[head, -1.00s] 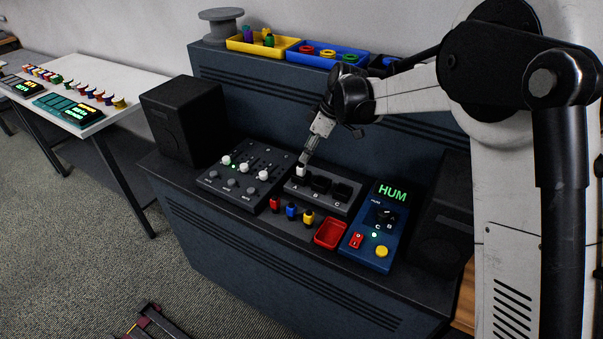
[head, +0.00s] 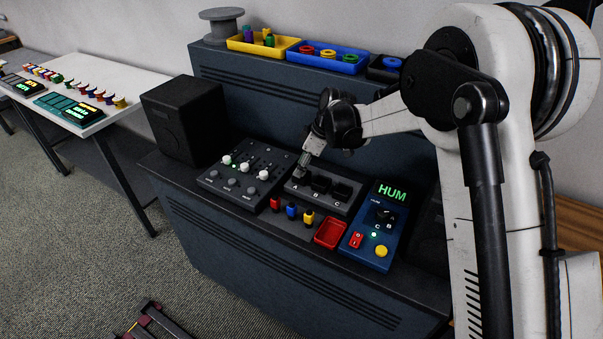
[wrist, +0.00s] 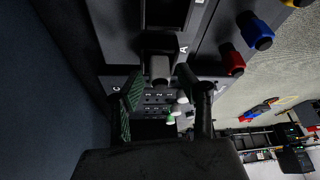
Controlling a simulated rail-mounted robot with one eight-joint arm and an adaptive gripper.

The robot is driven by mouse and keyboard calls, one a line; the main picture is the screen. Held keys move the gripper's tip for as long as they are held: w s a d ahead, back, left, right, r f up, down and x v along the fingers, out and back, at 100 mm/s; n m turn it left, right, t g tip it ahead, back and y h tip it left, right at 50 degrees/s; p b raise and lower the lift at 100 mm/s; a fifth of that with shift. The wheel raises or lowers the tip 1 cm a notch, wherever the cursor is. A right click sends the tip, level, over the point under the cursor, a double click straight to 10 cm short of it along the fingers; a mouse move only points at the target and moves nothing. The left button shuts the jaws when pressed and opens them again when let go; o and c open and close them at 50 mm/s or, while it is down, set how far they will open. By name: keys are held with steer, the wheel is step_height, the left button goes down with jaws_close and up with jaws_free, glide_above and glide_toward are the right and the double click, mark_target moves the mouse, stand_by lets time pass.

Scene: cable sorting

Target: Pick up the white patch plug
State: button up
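My gripper (head: 304,164) points down at the socket marked A on the grey patch block (head: 336,206). In the head view its fingers cover the spot over A, and I cannot make out the white plug there. In the wrist view my gripper (wrist: 158,82) has its two fingers apart. A greyish, shaded stub, likely the white patch plug (wrist: 160,68), stands at the dark socket by the letter A, between the fingertips. Gaps show on both sides of it, so the fingers do not appear to touch it.
Red (head: 275,203), blue (head: 291,210) and yellow (head: 308,217) plugs stand in front of the block. A red tray (head: 331,234) and the blue HUM box (head: 370,247) lie right. A mixer (head: 242,192) with white knobs is left, beside a black speaker (head: 184,118).

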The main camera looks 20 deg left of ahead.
jaws_close()
steer(key=shift+r, duration=0.15)
